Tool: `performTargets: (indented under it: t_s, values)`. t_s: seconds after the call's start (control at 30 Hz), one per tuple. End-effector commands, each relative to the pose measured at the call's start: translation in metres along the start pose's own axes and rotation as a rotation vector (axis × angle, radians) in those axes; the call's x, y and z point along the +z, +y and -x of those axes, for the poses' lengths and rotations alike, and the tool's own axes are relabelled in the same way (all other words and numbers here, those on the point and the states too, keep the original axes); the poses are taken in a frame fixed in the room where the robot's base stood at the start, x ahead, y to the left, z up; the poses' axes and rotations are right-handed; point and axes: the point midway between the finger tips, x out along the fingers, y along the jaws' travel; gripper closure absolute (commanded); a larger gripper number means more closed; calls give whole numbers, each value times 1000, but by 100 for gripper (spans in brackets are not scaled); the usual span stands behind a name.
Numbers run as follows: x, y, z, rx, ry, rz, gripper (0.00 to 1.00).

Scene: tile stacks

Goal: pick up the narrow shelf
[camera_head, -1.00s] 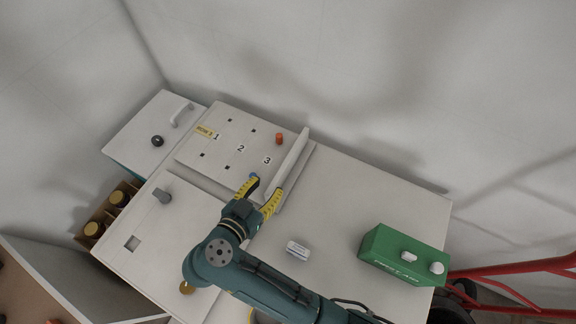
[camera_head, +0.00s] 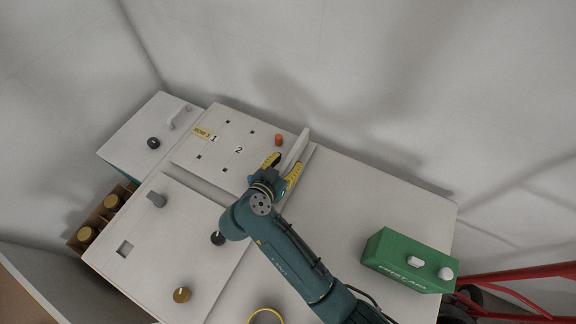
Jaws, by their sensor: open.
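The narrow shelf, seen as a thin white upright panel (camera_head: 299,146), stands at the right edge of the numbered white board (camera_head: 222,128). My gripper (camera_head: 283,166) has yellow-and-black fingers that are apart, one on each side of the panel's near part. Whether the fingers touch the panel cannot be told. My wrist and fingers hide the panel's near end and the label 3.
An orange peg (camera_head: 278,140) stands on the board just left of the panel. A green box (camera_head: 405,262) sits at the right, with a red trolley (camera_head: 520,270) beyond it. The white table top (camera_head: 370,195) between panel and green box is clear.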

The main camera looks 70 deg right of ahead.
Motion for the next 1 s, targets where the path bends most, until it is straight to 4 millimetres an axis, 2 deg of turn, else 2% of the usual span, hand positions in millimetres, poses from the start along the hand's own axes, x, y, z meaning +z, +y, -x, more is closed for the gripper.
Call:
performTargets:
  t_s: [0.03, 0.2, 0.23, 0.77, 0.87, 1.0]
  values:
    - [0, 0, 0, 0, 0, 0, 64]
    - [0, 0, 0, 0, 0, 0, 97]
    - [0, 0, 0, 0, 0, 0, 100]
    - [-2, 0, 1, 0, 1, -1, 100]
    - [-16, 0, 6, -1, 2, -3, 100]
    - [-47, 0, 20, -1, 2, -5, 100]
